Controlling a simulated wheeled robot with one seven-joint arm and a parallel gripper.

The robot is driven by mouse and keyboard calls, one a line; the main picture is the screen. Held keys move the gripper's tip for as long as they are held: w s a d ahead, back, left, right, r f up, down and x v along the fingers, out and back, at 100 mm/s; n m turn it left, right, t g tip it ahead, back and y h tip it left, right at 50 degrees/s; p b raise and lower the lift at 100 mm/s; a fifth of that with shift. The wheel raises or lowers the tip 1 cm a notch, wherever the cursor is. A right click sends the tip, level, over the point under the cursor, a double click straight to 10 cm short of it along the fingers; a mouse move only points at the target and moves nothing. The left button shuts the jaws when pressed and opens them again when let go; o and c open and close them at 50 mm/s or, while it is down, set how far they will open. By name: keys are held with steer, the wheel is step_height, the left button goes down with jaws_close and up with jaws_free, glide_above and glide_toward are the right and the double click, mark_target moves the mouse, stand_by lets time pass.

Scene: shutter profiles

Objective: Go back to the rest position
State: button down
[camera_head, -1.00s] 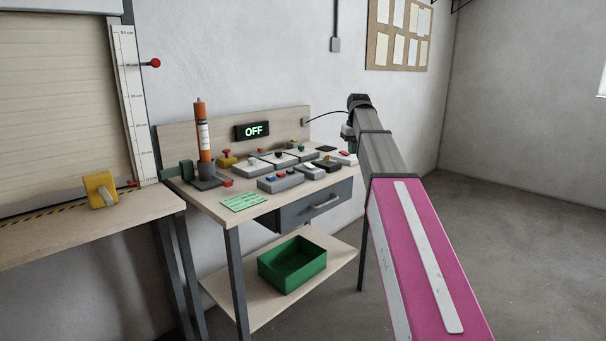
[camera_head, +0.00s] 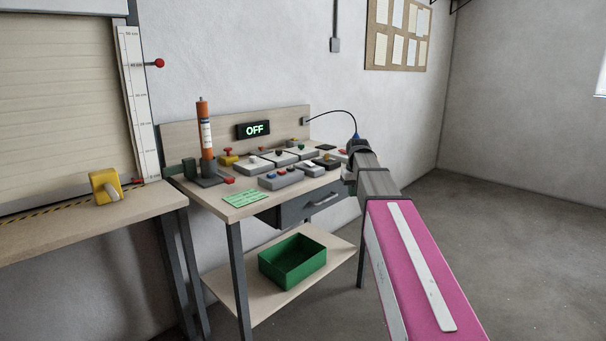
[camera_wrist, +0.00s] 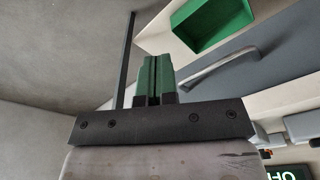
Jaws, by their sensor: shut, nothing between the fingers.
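My arm (camera_head: 405,250) reaches from the lower right toward the right end of the control bench (camera_head: 245,211), with its dark wrist in front of the bench's right edge. My gripper shows in the wrist view (camera_wrist: 154,80): its two green fingers lie together with nothing between them. In the head view the fingers are mostly hidden behind the arm. The gripper appears apart from the bench, its drawer (camera_head: 310,208) and the switch boxes.
The bench carries several switch boxes (camera_head: 281,179), an orange cylinder (camera_head: 205,130) and an OFF display (camera_head: 253,130). A green bin (camera_head: 292,262) sits on the lower shelf. The shutter table (camera_head: 80,230) is at left. Floor (camera_head: 500,230) at right is clear.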

steer(key=s+f+m+g, duration=0.1)
steer(key=s+f+m, duration=0.1)
steer(key=s+f, duration=2.3)
step_height(320, 180, down, 3)
steer(key=shift+s+f, duration=0.15)
steer(key=shift+s, duration=0.2)
